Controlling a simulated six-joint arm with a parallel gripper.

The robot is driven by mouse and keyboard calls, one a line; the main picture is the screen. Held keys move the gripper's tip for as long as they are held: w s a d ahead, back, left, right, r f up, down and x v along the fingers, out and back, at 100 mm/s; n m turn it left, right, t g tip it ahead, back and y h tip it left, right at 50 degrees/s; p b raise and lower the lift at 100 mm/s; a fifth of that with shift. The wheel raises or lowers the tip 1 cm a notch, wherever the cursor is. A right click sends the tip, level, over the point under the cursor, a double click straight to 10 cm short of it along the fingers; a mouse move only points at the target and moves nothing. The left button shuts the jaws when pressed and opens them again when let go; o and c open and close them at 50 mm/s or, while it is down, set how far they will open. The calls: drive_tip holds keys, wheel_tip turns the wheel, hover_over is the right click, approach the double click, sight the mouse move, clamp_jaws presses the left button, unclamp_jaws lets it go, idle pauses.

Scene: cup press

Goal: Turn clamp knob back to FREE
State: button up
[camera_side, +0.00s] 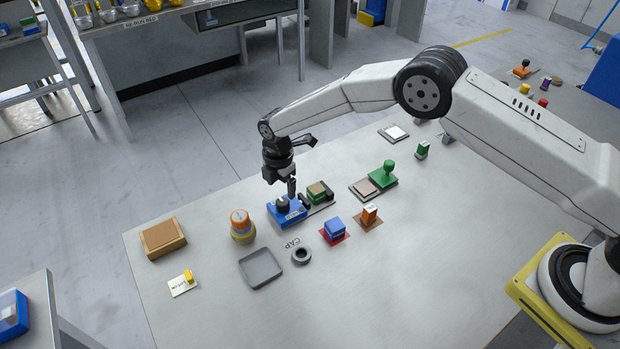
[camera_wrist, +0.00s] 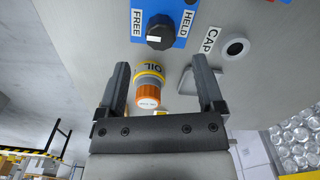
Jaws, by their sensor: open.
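The blue clamp base (camera_side: 290,217) sits on the table in the side view, with a dark round clamp knob (camera_side: 283,203) on top. In the wrist view the black knob (camera_wrist: 160,31) sits on the blue plate (camera_wrist: 188,10) between the labels FREE (camera_wrist: 137,21) and HELD (camera_wrist: 189,21). A white mark shows on the knob's near side; I cannot tell exactly which label it points to. My gripper (camera_wrist: 161,65) is open and empty, its two fingers apart. In the side view it points down close above the knob, and contact cannot be told.
The table front is clear.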

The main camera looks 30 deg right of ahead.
drive_tip(key=shift+r, duration=0.7)
drive_tip(key=shift+d+r, duration=0.1)
drive_tip(key=shift+d+r, duration=0.15)
drive_tip(key=shift+r, duration=0.1)
drive_tip(key=s+d+r+m+t, duration=0.1)
drive_tip(key=s+d+r+m, duration=0.8)
drive_tip(key=d+r+m, duration=0.25)
drive_tip(key=s+d+r+m, duration=0.1)
drive_tip(key=s+d+m, duration=0.3)
drive_tip(key=s, duration=0.5)
drive_tip(key=s+d+r+m+t, duration=0.1)
drive_tip(key=s+d+m, duration=0.3)
drive_tip(key=s, duration=0.5)
drive_tip(key=shift+s+r+m+t, duration=0.3)
drive_tip(key=shift+r+m, duration=0.35)
drive_tip(key=shift+m, duration=0.2)
